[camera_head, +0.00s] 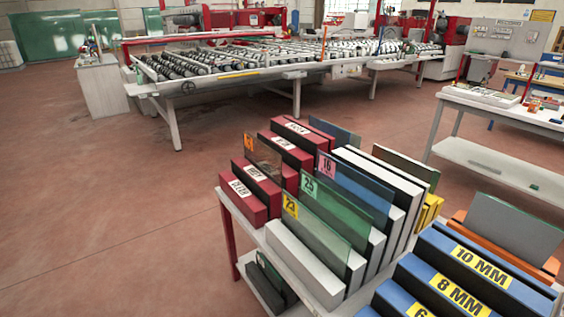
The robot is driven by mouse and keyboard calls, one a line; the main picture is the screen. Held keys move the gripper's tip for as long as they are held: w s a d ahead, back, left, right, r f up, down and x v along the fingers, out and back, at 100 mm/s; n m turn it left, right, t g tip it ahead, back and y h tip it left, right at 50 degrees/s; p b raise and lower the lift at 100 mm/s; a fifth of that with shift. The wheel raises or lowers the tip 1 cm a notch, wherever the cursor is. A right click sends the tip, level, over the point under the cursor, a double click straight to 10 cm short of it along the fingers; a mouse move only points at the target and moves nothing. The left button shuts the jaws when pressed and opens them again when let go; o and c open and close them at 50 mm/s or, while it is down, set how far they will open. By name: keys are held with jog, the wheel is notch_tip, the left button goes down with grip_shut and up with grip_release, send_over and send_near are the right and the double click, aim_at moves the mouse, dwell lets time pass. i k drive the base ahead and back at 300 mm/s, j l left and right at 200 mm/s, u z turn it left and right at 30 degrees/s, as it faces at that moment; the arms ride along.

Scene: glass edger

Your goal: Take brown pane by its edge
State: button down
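A brownish see-through pane (266,160) stands upright on edge in the rack of dark red blocks, at the middle of the head view. An orange label (249,142) is at its upper left corner. Its top edge is free above the blocks, and its lower part is hidden between them. My gripper is not in view.
Green panes (316,219) and a blue pane (354,184) stand close by in white blocks (306,262). Blue blocks (470,280) marked in MM and a grey pane (512,230) are at right. A roller machine (220,70) stands behind; the floor at left is clear.

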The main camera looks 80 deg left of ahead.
aim_at(266, 160)
jog(key=u, duration=2.6)
jog(key=i+j, duration=0.6)
jog(key=i, duration=0.2)
jog(key=i+j+z, duration=0.1)
jog(key=i+j, duration=0.45)
jog(key=i, duration=0.25)
jog(key=i+j+z, duration=0.1)
jog(key=i+j, duration=0.55)
jog(key=i, duration=0.15)
